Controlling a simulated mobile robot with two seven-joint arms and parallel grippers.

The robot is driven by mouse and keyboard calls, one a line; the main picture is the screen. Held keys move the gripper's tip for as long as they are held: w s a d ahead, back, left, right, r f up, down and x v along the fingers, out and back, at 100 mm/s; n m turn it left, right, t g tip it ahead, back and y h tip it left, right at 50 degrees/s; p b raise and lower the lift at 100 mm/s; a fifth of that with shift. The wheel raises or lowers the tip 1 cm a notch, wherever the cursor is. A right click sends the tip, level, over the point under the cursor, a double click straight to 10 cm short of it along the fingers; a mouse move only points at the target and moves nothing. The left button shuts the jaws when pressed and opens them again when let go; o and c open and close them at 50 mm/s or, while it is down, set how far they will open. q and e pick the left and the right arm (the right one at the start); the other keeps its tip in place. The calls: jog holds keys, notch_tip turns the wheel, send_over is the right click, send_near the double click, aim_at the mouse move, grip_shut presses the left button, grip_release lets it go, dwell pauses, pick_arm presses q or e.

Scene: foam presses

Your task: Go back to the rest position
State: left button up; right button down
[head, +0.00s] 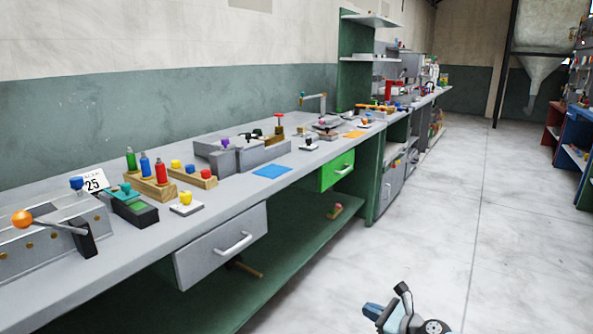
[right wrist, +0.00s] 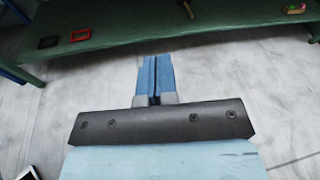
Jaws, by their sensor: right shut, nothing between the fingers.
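My right gripper (head: 370,311) shows at the bottom of the head view, over the grey floor and apart from the workbench. In the right wrist view its blue fingers (right wrist: 154,72) lie together, shut, with nothing between them. They point towards the green lower shelf (right wrist: 180,30), with floor below and between. My left gripper is in neither view.
The floor (head: 480,220) on the right is clear.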

jog(key=s+r+n+t+h, duration=0.2)
jog(key=s+r+n+h, duration=0.1)
jog(key=s+n, duration=3.15)
jog(key=w+a+r+m+t+h, duration=0.1)
jog(key=w+a+r+m+t, duration=0.15)
jog(key=a+r+m, duration=0.35)
pick_arm(q)
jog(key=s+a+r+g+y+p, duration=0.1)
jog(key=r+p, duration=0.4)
jog(key=p, duration=1.2)
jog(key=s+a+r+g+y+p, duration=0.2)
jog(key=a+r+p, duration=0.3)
jog(key=p, duration=1.1)
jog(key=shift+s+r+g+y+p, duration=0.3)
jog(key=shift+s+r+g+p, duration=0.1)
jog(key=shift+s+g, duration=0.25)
pick_arm(e)
jog(key=s+d+r+g+h, duration=0.4)
jog(key=s+d+r, duration=0.1)
jog(key=r, duration=0.4)
jog(key=shift+d+r, duration=0.4)
jog(key=shift+d, duration=0.5)
